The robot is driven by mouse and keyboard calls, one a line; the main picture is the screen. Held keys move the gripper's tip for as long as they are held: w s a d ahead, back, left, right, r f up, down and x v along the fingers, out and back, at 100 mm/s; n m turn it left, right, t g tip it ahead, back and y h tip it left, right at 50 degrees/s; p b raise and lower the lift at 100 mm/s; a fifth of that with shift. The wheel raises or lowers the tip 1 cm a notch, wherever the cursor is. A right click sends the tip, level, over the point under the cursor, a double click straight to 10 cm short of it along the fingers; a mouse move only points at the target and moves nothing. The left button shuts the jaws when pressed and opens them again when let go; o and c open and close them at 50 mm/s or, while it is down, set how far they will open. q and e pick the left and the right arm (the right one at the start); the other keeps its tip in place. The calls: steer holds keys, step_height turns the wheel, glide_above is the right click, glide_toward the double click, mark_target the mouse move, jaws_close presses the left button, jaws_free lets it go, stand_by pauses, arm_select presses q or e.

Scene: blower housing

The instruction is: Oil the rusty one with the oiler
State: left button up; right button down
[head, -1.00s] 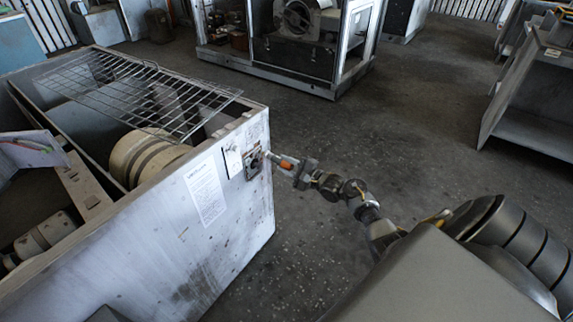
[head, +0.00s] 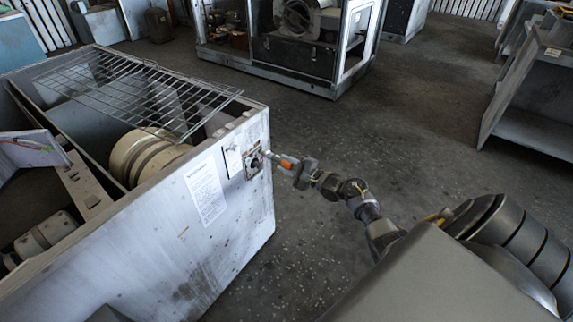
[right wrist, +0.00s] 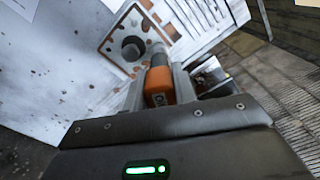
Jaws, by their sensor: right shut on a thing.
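My right gripper (head: 297,170) is shut on the oiler (head: 287,164), which has an orange body and a pale, thin nozzle. In the right wrist view the orange oiler (right wrist: 158,84) sits between the fingers of the right gripper (right wrist: 160,92). The nozzle points at a small rust-spotted plate (head: 248,153) on the housing's side wall. In the right wrist view this plate (right wrist: 110,42) has brown rust patches and a dark round fitting (right wrist: 130,48). The nozzle end is close beside the fitting; I cannot tell whether it touches. My left gripper is not in view.
The open blower housing (head: 190,262) fills the left, with a wire grille (head: 140,88) across its top and paper labels on its side wall. More cabinets stand at the back and right. The dark floor (head: 400,120) between them is clear.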

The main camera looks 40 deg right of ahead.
steer(key=shift+p+v, duration=1.05)
steer(key=shift+v, duration=0.2)
steer(key=shift+p+v, duration=1.05)
steer(key=shift+v, duration=0.7)
steer(key=shift+s+d, duration=0.15)
steer(key=shift+s, duration=0.35)
